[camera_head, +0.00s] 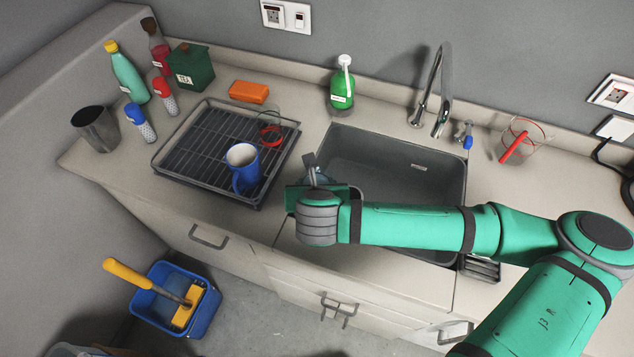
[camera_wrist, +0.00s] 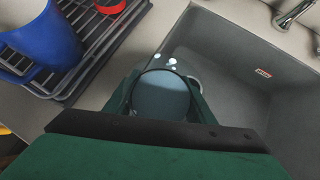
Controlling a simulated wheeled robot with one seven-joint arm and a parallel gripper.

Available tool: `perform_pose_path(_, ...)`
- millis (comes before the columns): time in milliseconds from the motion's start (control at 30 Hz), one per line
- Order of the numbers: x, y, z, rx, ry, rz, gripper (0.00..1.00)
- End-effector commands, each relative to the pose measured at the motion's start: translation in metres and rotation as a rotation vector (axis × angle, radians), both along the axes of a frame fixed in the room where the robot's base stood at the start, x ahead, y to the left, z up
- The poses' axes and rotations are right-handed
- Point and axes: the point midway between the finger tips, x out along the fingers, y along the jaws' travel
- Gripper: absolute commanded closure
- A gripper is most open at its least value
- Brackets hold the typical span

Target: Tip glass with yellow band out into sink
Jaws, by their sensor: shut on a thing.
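My gripper (camera_head: 314,172) is at the left edge of the grey sink (camera_head: 420,175), beside the dish rack. In the wrist view its green fingers (camera_wrist: 160,90) are shut on a round glass (camera_wrist: 165,98), seen end-on as a bluish disc with a dark rim. The glass is over the left part of the sink (camera_wrist: 240,65). No yellow band shows on it; the fingers and the gripper body cover its side. In the head view my gripper mostly hides it. Small white specks show just beyond the glass; I cannot tell whether they are water.
The dish rack (camera_head: 167,166) left of the sink holds a blue mug (camera_head: 243,168) and a red-banded glass (camera_head: 270,128). The faucet (camera_head: 432,90), a green soap bottle (camera_head: 342,90) and another glass with red (camera_head: 522,140) stand around the sink. The sink's middle is clear.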

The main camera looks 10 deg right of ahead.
Motion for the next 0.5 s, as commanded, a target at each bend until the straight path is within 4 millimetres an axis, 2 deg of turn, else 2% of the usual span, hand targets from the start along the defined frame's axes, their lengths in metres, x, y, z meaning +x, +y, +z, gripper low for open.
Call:
perform_pose_path(267,0.000,0.000,0.001,0.001,-0.001,-0.001,0.85)
perform_pose_path(500,0.000,0.000,0.019,0.001,-0.002,-0.001,0.85)
